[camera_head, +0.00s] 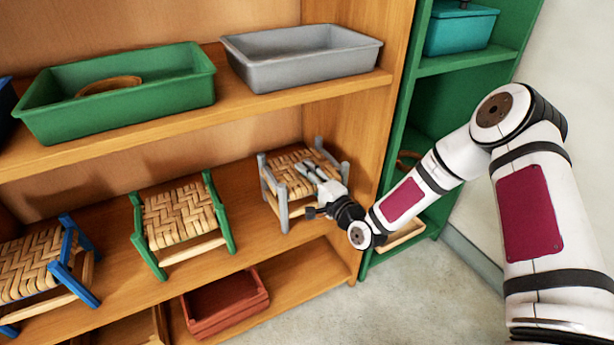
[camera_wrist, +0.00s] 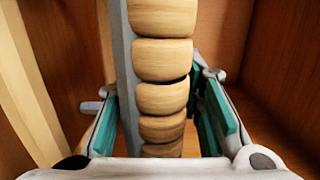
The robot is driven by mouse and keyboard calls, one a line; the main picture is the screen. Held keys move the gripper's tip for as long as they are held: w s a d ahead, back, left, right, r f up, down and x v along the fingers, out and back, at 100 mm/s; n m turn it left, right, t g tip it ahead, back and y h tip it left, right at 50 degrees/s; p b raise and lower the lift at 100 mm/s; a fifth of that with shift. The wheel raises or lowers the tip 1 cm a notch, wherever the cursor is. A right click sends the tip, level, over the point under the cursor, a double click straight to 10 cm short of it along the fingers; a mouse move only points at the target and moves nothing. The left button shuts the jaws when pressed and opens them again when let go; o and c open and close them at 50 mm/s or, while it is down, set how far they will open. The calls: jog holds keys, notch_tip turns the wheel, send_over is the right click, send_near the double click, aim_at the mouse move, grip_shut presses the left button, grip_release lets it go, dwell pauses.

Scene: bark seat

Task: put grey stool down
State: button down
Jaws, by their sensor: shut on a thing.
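The grey stool (camera_head: 275,178) has grey posts and a woven tan seat. It is at the right end of the middle shelf (camera_head: 115,283), near the wooden side panel. Its feet are at or very close to the board; I cannot tell whether they all touch. My gripper (camera_head: 318,172) reaches in from the right and is shut on the stool's seat edge. In the wrist view the woven seat edge (camera_wrist: 160,92) and a grey rail run between the two teal finger pads of my gripper (camera_wrist: 160,118).
A green stool (camera_head: 178,218) and a blue stool (camera_head: 40,265) stand to the left on the same shelf. Green (camera_head: 150,110) and grey (camera_head: 310,75) trays sit on the shelf above. A red crate (camera_head: 225,305) is below. Free board lies between the green and grey stools.

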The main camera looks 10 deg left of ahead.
jog(key=shift+f, duration=0.15)
jog(key=c, duration=1.1)
grip_release()
jog(key=shift+r, duration=0.2)
jog(key=p+v, duration=0.2)
jog(key=v, duration=1)
jog(key=shift+p, duration=0.35)
